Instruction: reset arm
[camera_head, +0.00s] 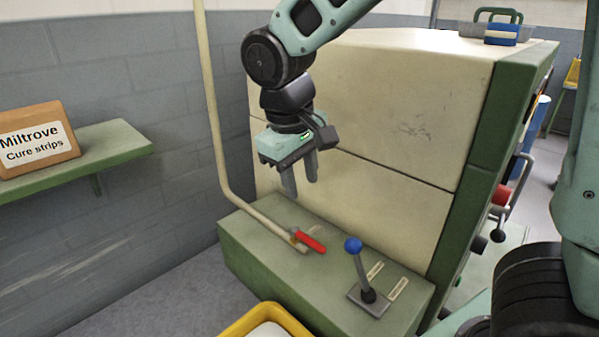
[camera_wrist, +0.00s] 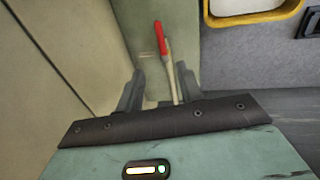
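My gripper (camera_head: 299,182) hangs pointing down above the green base of the machine, in front of its cream side panel. Its two fingers are apart with nothing between them. In the wrist view my gripper (camera_wrist: 158,88) shows both fingers spread, with the red-handled valve lever (camera_wrist: 160,38) and its pipe seen beyond and between them. The red lever (camera_head: 310,241) sits on the green base below my gripper, apart from it.
A blue-knobbed lever (camera_head: 354,246) stands on the green base (camera_head: 262,262) to the right. A cream pipe (camera_head: 213,120) rises at the left. A green shelf (camera_head: 112,146) holds a Miltrove box (camera_head: 36,140). A yellow-rimmed bin (camera_head: 262,315) stands in front.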

